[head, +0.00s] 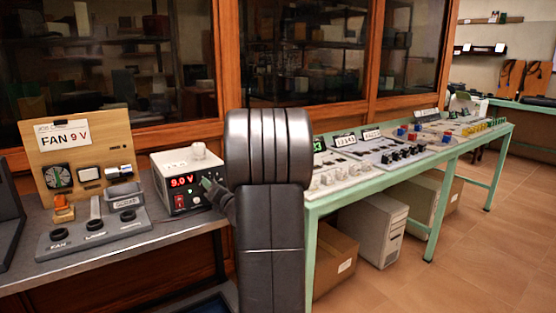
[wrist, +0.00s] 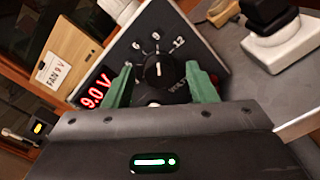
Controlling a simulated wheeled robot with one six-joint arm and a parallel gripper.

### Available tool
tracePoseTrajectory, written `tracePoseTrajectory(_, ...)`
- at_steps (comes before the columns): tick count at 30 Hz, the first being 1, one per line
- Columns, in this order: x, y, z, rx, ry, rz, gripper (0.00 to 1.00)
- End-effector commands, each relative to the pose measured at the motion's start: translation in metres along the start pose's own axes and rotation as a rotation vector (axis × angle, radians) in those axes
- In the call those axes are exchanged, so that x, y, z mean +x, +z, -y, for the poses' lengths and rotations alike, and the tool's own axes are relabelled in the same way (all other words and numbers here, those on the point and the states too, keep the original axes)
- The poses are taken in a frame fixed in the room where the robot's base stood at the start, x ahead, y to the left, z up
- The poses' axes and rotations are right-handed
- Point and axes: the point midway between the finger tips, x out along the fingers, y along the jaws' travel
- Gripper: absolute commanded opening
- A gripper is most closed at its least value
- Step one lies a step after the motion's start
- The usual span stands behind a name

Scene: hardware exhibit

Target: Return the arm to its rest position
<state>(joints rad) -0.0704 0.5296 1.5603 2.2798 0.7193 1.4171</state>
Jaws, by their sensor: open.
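My gripper (wrist: 158,67) is open, with its two green fingers on either side of the black dial (wrist: 158,72) of the power supply. I cannot tell whether the fingers touch the dial. The dial's white mark points near the 9, between 6 and 12. The power supply (head: 166,165) stands on the grey bench in the head view, and its red display (head: 182,181) reads 9.0 V. In the head view my gripper (head: 207,184) shows only as a green fingertip at its front right, and my arm hides the rest.
A wooden board (head: 95,150) labelled FAN 9 V stands left of the supply, behind a grey lever panel (head: 95,238). A green table (head: 420,165) with several devices runs off to the right. Boxes (head: 336,260) sit beneath it. The floor (head: 475,265) at right is clear.

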Motion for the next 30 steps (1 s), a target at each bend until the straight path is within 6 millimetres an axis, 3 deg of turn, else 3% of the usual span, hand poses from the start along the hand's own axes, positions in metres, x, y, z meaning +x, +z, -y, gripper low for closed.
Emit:
tracePoseTrajectory(21, -0.135, 0.002, -0.001, 0.001, -0.002, 0.004, 0.52)
tracePoseTrajectory(30, -0.070, -0.001, 0.000, 0.000, 0.004, -0.001, 0.52)
